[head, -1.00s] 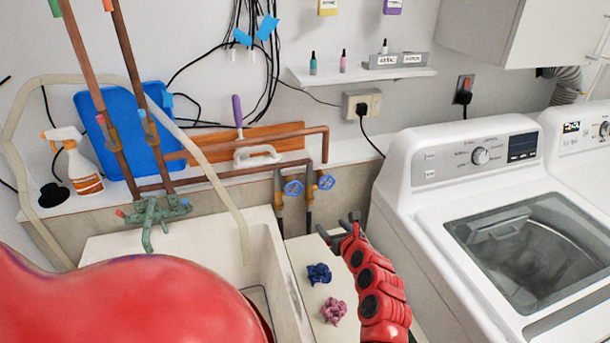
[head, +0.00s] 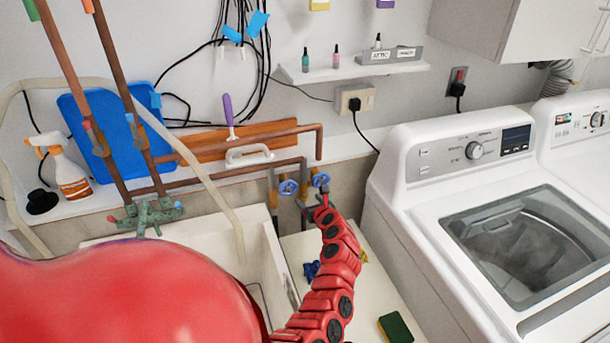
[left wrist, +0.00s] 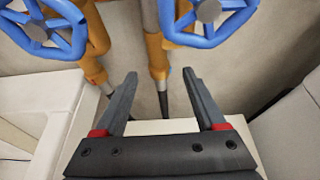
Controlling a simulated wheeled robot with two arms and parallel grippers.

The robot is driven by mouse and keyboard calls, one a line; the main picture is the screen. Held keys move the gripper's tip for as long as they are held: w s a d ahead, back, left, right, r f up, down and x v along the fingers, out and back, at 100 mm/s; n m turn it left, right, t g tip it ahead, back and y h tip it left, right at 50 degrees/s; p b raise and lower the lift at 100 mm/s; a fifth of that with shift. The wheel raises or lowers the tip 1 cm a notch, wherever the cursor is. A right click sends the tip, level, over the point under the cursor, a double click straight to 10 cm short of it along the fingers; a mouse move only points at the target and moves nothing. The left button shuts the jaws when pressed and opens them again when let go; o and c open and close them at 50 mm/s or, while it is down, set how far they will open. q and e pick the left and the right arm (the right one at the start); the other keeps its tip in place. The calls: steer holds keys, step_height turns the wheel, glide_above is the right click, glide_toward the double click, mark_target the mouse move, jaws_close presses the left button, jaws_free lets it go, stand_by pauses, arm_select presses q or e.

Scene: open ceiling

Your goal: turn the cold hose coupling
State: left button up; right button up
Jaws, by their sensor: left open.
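Two blue valve wheels, left (head: 288,187) and right (head: 320,179), sit on the pipes behind the sink. In the left wrist view, the left wheel (left wrist: 45,28) and right wheel (left wrist: 207,12) are at the top. A brass coupling (left wrist: 157,55) with a dark hose shows between my fingers, beyond their tips; another brass coupling (left wrist: 93,68) is to its left. I cannot tell which is cold. My left gripper (head: 322,200) is just below the right wheel in the head view. Its fingers (left wrist: 160,75) are open and empty. My right gripper is not in view.
The white sink (head: 270,262) is left of my arm, and a washing machine (head: 410,200) stands right. A narrow light surface between them holds a blue cloth (head: 311,270) and a green sponge (head: 395,327). The wall is close behind the pipes.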

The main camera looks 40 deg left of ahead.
mark_target(305, 196)
arm_select(q)
steer(key=shift+x, duration=2.25)
steer(key=shift+s, duration=0.1)
steer(key=shift+c, duration=0.3)
jaws_close()
